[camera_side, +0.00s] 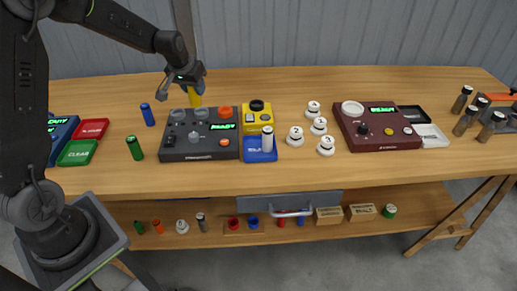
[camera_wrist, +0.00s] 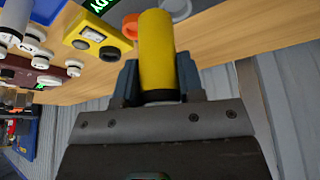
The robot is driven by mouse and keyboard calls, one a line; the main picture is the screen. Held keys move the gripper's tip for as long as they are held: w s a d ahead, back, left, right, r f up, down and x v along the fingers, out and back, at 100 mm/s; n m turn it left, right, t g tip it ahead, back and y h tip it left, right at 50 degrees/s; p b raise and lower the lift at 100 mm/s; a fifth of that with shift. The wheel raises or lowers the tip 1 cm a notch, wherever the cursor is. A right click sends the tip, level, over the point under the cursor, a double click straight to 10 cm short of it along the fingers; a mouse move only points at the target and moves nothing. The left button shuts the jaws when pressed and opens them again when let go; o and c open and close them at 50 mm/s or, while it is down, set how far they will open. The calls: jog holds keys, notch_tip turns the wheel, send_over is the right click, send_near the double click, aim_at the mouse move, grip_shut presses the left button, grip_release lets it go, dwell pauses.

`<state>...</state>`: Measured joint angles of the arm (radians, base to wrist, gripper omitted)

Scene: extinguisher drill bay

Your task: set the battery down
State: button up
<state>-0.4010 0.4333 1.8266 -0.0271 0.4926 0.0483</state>
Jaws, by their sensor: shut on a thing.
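The battery is a plain yellow cylinder (camera_side: 195,97), held between the fingers of my gripper (camera_side: 190,82). In the wrist view the battery (camera_wrist: 156,50) stands out beyond the two dark fingers of my gripper (camera_wrist: 157,82), which are shut on its near end. In the side view it hangs upright or nearly so over the back left part of a dark grey console (camera_side: 181,153). The console has round sockets, an orange knob and a green READY display.
Beside the console stand a yellow box (camera_side: 257,119) and a blue tray (camera_side: 258,155) holding a pale cylinder. A green cylinder (camera_side: 134,148) and a blue cylinder (camera_side: 147,115) stand left. Numbered white pieces (camera_side: 295,137) and a dark red console (camera_side: 375,143) are right. The back tabletop is mostly clear.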

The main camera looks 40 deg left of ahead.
jog(key=shift+w+d+f+m+h, duration=0.15)
jog(key=shift+w+d+f+m, duration=0.2)
jog(key=shift+w+d+f, duration=1.5)
jog(key=shift+w+d+f+m+h, duration=0.1)
jog(key=shift+w+d+f+m, duration=0.45)
jog(key=shift+d+f, duration=2.25)
jog(key=shift+w+d+f+m+h, duration=0.15)
jog(key=shift+w+d+f, duration=1.25)
jog(key=shift+d, duration=1.9)
jog(key=shift+w, duration=0.1)
jog(key=o, duration=0.7)
